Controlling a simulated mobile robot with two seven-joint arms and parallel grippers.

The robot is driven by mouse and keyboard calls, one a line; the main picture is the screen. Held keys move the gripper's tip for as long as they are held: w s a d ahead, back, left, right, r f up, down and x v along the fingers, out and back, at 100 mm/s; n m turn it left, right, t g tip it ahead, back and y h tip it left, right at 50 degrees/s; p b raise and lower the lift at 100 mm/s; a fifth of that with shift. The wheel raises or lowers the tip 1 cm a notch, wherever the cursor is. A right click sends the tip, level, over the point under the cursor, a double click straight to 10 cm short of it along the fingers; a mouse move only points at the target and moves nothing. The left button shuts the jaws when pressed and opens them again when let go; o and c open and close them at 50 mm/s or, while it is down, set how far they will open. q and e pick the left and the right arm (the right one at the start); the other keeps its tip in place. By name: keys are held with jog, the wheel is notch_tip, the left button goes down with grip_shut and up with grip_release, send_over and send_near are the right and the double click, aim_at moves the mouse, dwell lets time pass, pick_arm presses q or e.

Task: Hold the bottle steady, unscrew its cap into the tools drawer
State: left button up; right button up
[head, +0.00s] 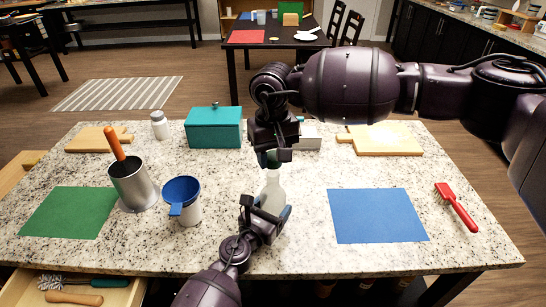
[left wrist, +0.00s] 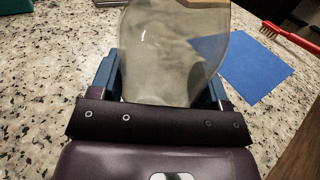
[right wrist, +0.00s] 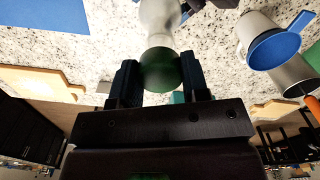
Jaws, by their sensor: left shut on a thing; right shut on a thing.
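A clear, pale bottle (head: 272,190) stands upright near the middle of the granite table. My left gripper (head: 268,212) is shut on the bottle's body from the front; the left wrist view shows the bottle (left wrist: 175,55) between its blue fingers. My right gripper (head: 271,156) is above the bottle, shut on its green cap (right wrist: 160,74), which shows between the fingers in the right wrist view. The cap is at the bottle's neck; I cannot tell how far it is turned. The open tools drawer (head: 122,297) is at the front left, holding a brush and a wooden-handled tool.
A teal box (head: 214,130) is behind. A blue mat (head: 376,215) and red brush (head: 458,208) lie right, a green mat (head: 68,212) left.

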aim_at(273, 155)
jog(key=shift+r, duration=0.1)
jog(key=shift+r, duration=1.95)
pick_arm(q)
jog(key=o, duration=1.8)
